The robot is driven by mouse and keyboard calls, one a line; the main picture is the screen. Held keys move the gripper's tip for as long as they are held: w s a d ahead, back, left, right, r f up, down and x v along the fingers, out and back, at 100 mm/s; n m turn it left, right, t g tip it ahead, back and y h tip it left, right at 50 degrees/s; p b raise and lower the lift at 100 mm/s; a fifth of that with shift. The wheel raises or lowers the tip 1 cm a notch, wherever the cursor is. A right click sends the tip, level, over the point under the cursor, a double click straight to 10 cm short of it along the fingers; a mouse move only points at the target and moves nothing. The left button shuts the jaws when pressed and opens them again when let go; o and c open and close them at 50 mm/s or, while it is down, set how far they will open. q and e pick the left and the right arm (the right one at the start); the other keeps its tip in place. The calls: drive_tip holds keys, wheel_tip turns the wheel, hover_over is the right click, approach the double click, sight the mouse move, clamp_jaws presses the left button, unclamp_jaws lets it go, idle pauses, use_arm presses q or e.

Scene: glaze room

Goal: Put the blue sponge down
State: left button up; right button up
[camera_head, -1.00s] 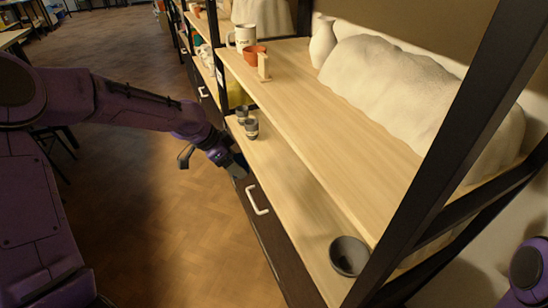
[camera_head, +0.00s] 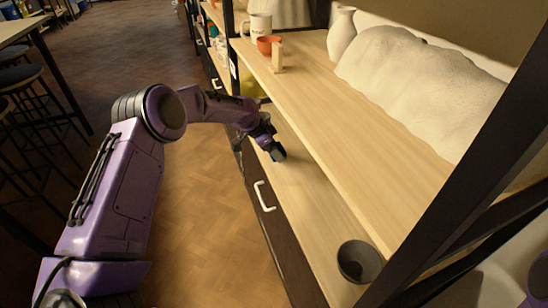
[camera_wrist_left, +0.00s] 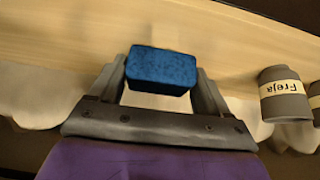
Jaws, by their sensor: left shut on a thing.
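The blue sponge (camera_wrist_left: 161,70) is a dark blue block between the two fingers of my left gripper (camera_wrist_left: 160,76) in the left wrist view. The gripper is shut on it. In the head view my left gripper (camera_head: 277,152) reaches over the lower wooden shelf (camera_head: 310,205), near its front edge. The sponge cannot be made out there, and I cannot tell whether it touches the shelf. My right gripper is out of view.
A grey cup (camera_wrist_left: 285,98) labelled "Freja" stands right of the gripper, with another beside it. A dark bowl (camera_head: 358,262) sits at the lower shelf's near end. The upper shelf (camera_head: 330,110) overhangs behind. Bare shelf lies between gripper and bowl.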

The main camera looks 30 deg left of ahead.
use_arm(q)
wheel_tip(320, 180, down, 3)
drive_tip(key=shift+w+f, duration=0.1)
drive_tip(key=shift+f, duration=0.05)
drive_tip(key=shift+f+b, duration=0.15)
drive_tip(key=shift+b, duration=0.15)
drive_tip(key=o, duration=1)
drive_tip(key=shift+o, duration=0.2)
drive_tip(key=shift+r, duration=0.35)
drive_tip(key=p+v, duration=0.2)
drive_tip(key=v, duration=0.9)
drive_tip(key=shift+s+a+r, duration=0.2)
drive_tip(key=shift+s+r, duration=0.05)
